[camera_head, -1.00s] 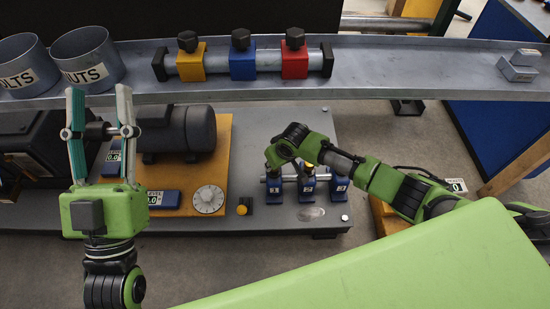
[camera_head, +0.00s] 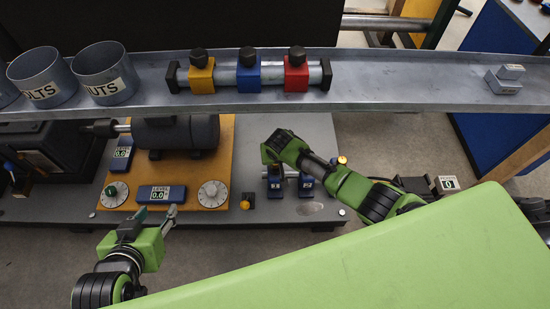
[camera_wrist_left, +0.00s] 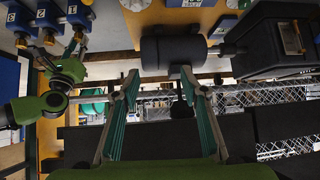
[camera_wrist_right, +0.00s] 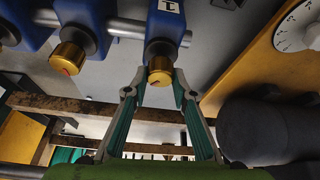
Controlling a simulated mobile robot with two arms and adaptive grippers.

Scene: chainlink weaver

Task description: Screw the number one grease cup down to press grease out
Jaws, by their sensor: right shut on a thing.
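The number one grease cup (camera_wrist_right: 159,66) is a brass cap under the blue block (camera_wrist_right: 166,25) labelled 1 in the right wrist view. My right gripper (camera_wrist_right: 158,80) is shut on this cup, with a finger on either side. In the head view my right arm (camera_head: 320,170) reaches to the blue blocks (camera_head: 275,187), and its wrist hides the cup. In the left wrist view the right gripper (camera_wrist_left: 76,48) is beside the block marked 1. My left gripper (camera_head: 157,217) is low at the left, open and empty; its spread fingers show in the left wrist view (camera_wrist_left: 160,78).
Two more brass cups (camera_wrist_right: 68,57) hang beside it. A dial (camera_head: 212,194), a level display (camera_head: 160,194) and a motor (camera_head: 175,132) stand to the left. A grey shelf (camera_head: 400,90) with bins (camera_head: 104,72) and coloured clamps (camera_head: 201,72) runs behind.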

